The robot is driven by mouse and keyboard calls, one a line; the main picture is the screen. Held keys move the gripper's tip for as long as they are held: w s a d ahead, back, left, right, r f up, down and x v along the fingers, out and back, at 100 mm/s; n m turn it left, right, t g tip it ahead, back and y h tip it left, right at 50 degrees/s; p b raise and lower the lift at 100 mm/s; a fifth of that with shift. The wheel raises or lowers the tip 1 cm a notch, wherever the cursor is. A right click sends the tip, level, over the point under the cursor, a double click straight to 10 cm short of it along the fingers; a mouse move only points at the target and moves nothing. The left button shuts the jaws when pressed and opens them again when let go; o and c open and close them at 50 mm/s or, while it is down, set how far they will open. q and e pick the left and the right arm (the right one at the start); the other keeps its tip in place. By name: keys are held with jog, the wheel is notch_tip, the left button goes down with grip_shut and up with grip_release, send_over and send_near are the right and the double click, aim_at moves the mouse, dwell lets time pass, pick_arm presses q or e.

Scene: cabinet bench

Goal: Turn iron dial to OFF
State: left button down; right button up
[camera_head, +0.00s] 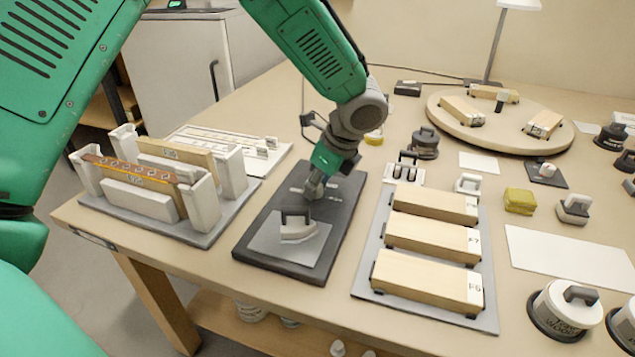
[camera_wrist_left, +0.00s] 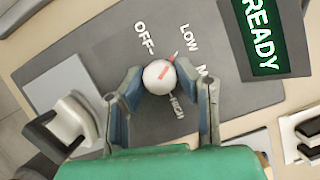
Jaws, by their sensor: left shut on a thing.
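The iron dial (camera_wrist_left: 158,76) is a round white knob with a red mark, on a dark base (camera_wrist_left: 95,45). The red mark points up and right, toward the tick by LOW. OFF is printed to the left of LOW; other labels are partly hidden. My left gripper (camera_wrist_left: 160,80) has a finger on each side of the knob and is shut on it. In the head view my left gripper (camera_head: 314,188) reaches down to the dark base (camera_head: 345,205), and the dial is hidden there. The iron (camera_head: 297,230) rests on a light plate at the base's near end. My right gripper is not in view.
A green READY display (camera_wrist_left: 262,40) is beside the dial. A grey rack with upright boards (camera_head: 205,235) stands left of the base. A tray with wooden blocks (camera_head: 490,310) lies to the right. A round turntable (camera_head: 500,133) is at the back right.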

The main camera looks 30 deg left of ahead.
pick_arm(q)
jog(key=n+g+p, duration=0.1)
jog(key=n+p, duration=0.1)
jog(key=p, duration=0.1)
jog(key=n+p, duration=0.2)
jog(key=p, duration=0.2)
jog(key=n+g+p, duration=0.1)
jog(key=n+p, duration=0.2)
jog(key=p, duration=0.1)
jog(key=shift+w+a+r+g+h, duration=0.1)
jog(key=shift+w+r+g+h, duration=0.05)
jog(key=shift+r+g+h, duration=0.15)
jog(key=shift+f+n+g+h+p, duration=0.15)
jog(key=shift+n+g+h+p, duration=0.2)
jog(key=shift+n+p, duration=0.65)
jog(key=shift+f+n+g+h+p, duration=0.1)
jog(key=shift+n+g+h+p, duration=0.25)
jog(key=shift+n, duration=0.95)
jog(key=c, duration=1.2)
grip_release()
